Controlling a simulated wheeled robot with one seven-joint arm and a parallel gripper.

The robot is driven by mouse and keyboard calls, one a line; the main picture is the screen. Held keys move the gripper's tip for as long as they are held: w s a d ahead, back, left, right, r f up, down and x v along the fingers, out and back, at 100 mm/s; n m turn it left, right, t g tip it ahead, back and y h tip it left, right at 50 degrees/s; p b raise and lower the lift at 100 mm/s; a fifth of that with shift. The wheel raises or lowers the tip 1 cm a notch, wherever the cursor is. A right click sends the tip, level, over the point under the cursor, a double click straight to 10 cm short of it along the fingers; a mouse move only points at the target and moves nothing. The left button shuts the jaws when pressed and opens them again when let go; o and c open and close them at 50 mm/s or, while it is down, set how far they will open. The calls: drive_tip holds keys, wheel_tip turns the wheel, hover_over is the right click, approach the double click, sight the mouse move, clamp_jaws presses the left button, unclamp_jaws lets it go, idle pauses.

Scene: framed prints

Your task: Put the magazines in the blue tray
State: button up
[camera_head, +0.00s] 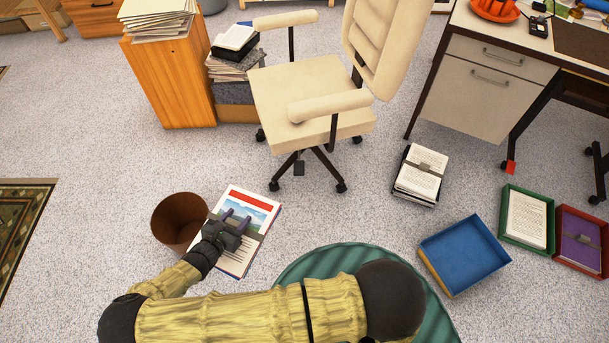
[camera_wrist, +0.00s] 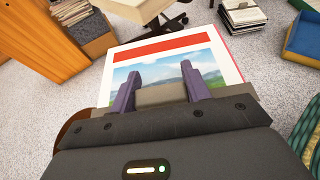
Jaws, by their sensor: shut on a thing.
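The magazines (camera_head: 250,205) form a strapped bundle with a red-topped cover and a landscape picture, in front of the chair. They fill the upper middle of the wrist view (camera_wrist: 185,45). My gripper (camera_head: 236,218) is over the bundle, its purple fingers closed on either side of the grey grip on the strap. The fingers also show in the wrist view (camera_wrist: 163,88). I cannot tell whether the bundle touches the floor. The blue tray (camera_head: 465,255) lies on the floor to the right and is empty. Its edge shows in the wrist view (camera_wrist: 303,45).
A brown bin (camera_head: 178,220) stands just left of the magazines. A cream swivel chair (camera_head: 310,95) stands behind them. A strapped paper stack (camera_head: 420,172), a green tray (camera_head: 545,242) and a red tray (camera_head: 580,262) lie around the blue tray. A green round object (camera_head: 440,325) is nearer.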

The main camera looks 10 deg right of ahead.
wheel_tip(320, 180, down, 29)
drive_tip(key=b, duration=2.7)
drive_tip(key=shift+r, duration=0.15)
